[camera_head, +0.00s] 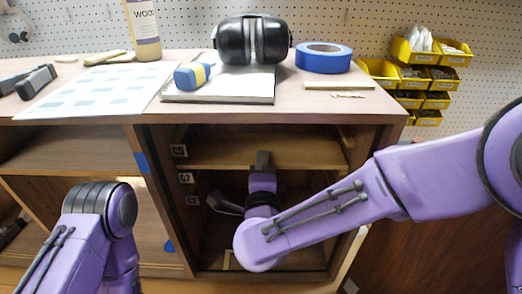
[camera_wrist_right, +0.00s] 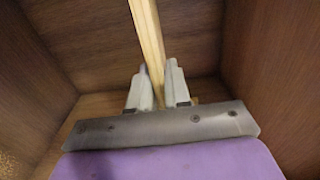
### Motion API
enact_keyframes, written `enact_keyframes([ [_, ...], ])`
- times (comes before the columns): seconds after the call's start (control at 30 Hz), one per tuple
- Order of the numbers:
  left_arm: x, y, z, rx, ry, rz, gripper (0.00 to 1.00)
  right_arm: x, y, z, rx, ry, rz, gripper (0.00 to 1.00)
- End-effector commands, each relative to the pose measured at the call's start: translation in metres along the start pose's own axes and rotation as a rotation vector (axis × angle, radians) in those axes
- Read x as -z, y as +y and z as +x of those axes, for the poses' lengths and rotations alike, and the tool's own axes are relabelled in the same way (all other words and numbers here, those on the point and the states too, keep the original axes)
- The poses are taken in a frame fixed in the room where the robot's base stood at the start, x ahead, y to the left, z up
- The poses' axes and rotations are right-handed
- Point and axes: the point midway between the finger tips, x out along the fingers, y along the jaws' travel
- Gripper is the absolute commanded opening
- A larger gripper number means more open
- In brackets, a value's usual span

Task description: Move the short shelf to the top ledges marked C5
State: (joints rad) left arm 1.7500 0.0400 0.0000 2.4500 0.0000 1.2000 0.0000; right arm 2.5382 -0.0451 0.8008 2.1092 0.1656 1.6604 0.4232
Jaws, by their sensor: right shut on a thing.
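The short shelf (camera_head: 222,152) is a light wooden board lying roughly level in the upper part of the right cabinet bay. My right gripper (camera_head: 262,160) is shut on its front edge, near the middle. In the right wrist view the two fingers (camera_wrist_right: 158,88) close on the shelf (camera_wrist_right: 147,32), seen edge-on as a narrow strip. The C5 label (camera_head: 179,151) is on the bay's left wall, near the shelf's height. I cannot tell whether the shelf rests on the C5 ledges. My left arm shows at lower left, but its gripper is out of view.
The C7 label (camera_head: 186,178) and another label (camera_head: 192,200) sit below C5. The benchtop (camera_head: 335,108) above holds earmuffs (camera_head: 252,40), blue tape (camera_head: 323,57) and a glue bottle (camera_head: 143,28). Bay walls stand close on both sides of my right gripper.

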Motion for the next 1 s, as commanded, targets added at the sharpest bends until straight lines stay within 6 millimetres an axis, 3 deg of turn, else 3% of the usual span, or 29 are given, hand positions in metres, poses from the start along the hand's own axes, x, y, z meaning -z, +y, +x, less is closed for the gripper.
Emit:
enact_keyframes([
  [1.0,-0.001,0.0,0.001,0.0,0.0,0.0,0.0,0.0,-0.001,-0.071,0.02,-0.001,0.001,0.0],
])
